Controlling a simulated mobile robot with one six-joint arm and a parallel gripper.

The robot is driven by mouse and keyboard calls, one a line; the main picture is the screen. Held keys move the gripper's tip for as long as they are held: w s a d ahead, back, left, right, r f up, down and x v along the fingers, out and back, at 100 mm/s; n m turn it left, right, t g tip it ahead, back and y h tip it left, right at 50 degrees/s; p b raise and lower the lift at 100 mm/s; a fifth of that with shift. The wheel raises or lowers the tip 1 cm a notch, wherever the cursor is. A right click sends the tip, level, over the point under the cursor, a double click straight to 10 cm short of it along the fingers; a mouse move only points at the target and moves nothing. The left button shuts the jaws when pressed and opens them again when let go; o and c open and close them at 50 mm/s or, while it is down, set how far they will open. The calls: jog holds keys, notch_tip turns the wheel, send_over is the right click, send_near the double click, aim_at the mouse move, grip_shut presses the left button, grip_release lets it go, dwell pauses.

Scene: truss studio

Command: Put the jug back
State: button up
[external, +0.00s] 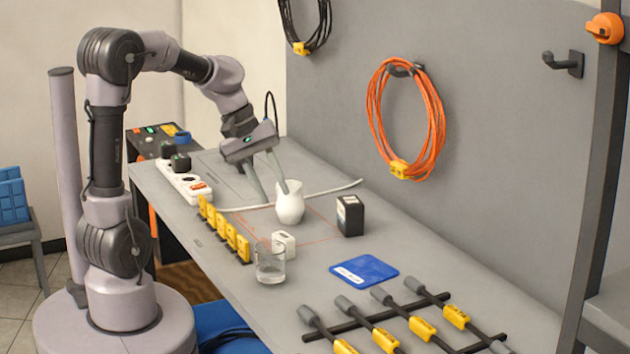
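A small white jug (290,203) stands upright on the grey bench, near the middle of the picture. My gripper (274,194) points down at the jug's left side. Its two fingers are apart, with a visible gap between them. The right finger's tip overlaps the jug's upper left edge in the picture; I cannot tell whether it touches. The left finger is clear of the jug, to its left. No handle can be made out on the jug. A blue pad (364,269) with a white label lies bare on the bench, nearer the camera.
A clear glass (270,262), a small white block (284,243) and a dark box (350,216) stand near the jug. Yellow clips (224,229) line the bench edge. A power strip (184,185) lies behind. Cables with yellow tags (422,328) fill the front. Thin red lines mark the bench.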

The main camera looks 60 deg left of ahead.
jog(key=s+d+r+m+t+y, duration=0.1)
jog(key=s+d+m+y, duration=0.1)
jog(key=s+m, duration=0.5)
jog(key=s+d+r+m+t+y, duration=0.1)
jog(key=s+d+m+y, duration=0.1)
jog(key=s+m, duration=0.5)
jog(key=m+y, duration=0.1)
jog(key=m, duration=0.2)
